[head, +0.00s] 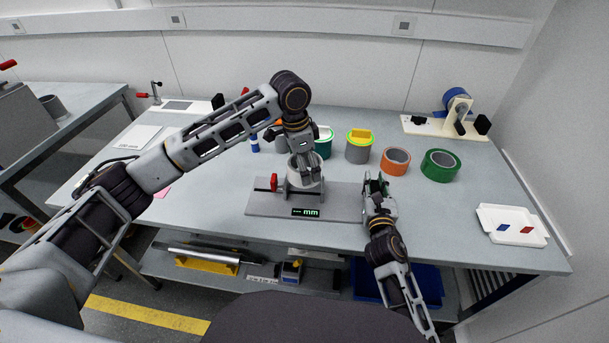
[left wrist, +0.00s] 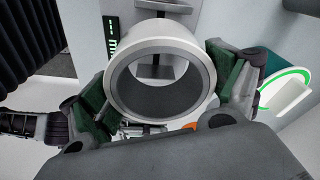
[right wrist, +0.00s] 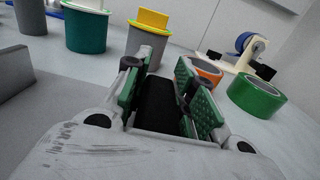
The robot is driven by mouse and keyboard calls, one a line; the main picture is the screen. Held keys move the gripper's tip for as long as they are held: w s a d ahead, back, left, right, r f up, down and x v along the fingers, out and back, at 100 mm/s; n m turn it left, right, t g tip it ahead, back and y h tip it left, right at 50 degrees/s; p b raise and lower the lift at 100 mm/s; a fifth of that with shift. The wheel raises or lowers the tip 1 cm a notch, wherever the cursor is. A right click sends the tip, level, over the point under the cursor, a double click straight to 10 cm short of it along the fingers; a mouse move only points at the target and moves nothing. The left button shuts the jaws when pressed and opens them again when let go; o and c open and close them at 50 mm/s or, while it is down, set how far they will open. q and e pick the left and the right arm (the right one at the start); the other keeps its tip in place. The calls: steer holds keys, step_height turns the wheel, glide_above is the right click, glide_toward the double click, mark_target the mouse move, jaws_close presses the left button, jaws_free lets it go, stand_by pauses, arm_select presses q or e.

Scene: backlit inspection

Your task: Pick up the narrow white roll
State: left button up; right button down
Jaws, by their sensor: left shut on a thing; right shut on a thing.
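A white roll (left wrist: 165,50) with a grey inside is between the two green-padded fingers of my left gripper (left wrist: 165,95). In the head view the roll (head: 293,170) is at the gauge stand (head: 262,203), partly hidden by my left gripper (head: 304,163). I cannot tell whether the roll touches the stand. My right gripper (head: 376,184) is over the right end of the stand. In the right wrist view, my right gripper (right wrist: 165,95) has a dark thing (right wrist: 158,108) between its pads; I cannot make out what it is.
Behind the stand are a teal container (head: 323,148), a grey container (head: 357,152) with a yellow block, an orange roll (head: 396,162) and a green roll (head: 440,165). A white tray (head: 512,226) lies at the right. A tape dispenser (head: 450,122) stands at the back right.

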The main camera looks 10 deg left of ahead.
arm_select(q)
steer(key=shift+r, duration=1.1)
arm_select(e)
steer(key=shift+f, duration=0.1)
steer(key=c, duration=1.1)
jaws_free()
steer(key=shift+s, duration=0.15)
steer(key=shift+s+d, duration=0.2)
steer(key=shift+s, duration=2.7)
steer(key=shift+s+d, duration=0.2)
steer(key=shift+s, duration=2.7)
arm_select(q)
steer(key=shift+r, duration=0.15)
arm_select(e)
steer(key=shift+r, duration=0.25)
arm_select(q)
step_height(320, 180, up, 9)
steer(key=p, duration=0.9)
steer(key=shift+f, duration=0.2)
arm_select(e)
step_height(320, 180, up, 9)
steer(key=shift+f, duration=0.2)
